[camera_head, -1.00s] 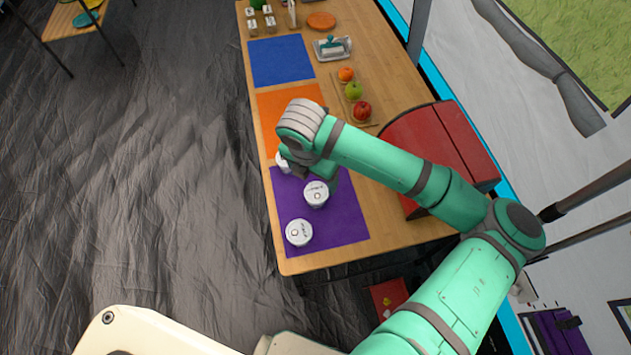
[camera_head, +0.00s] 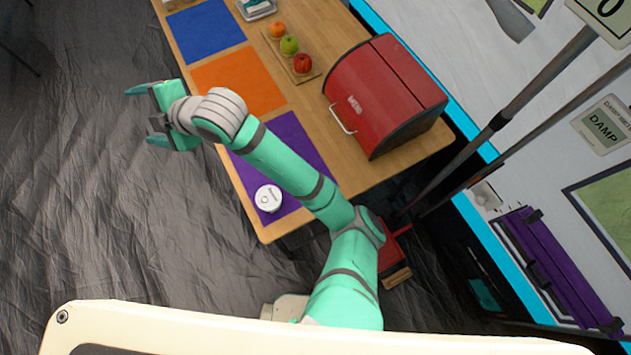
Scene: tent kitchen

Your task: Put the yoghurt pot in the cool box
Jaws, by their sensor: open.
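A white round pot (camera_head: 268,198) with print on its lid stands on the purple mat (camera_head: 292,132) near the table's front corner. The print is too small to read, so I cannot tell whether it is the yoghurt pot. Other pots seen earlier on this mat are hidden, probably behind my arm. My gripper (camera_head: 140,116) is open and empty, out past the table's left edge over the floor, apart from the pot. No cool box is clearly identifiable; a red object (camera_head: 394,240) shows partly below the table's right end.
A red bin with a handle (camera_head: 385,95) stands on the table's right side. An orange mat (camera_head: 238,80), a blue mat (camera_head: 205,30) and a board with fruit (camera_head: 305,74) lie further back. Poles stand right of the table.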

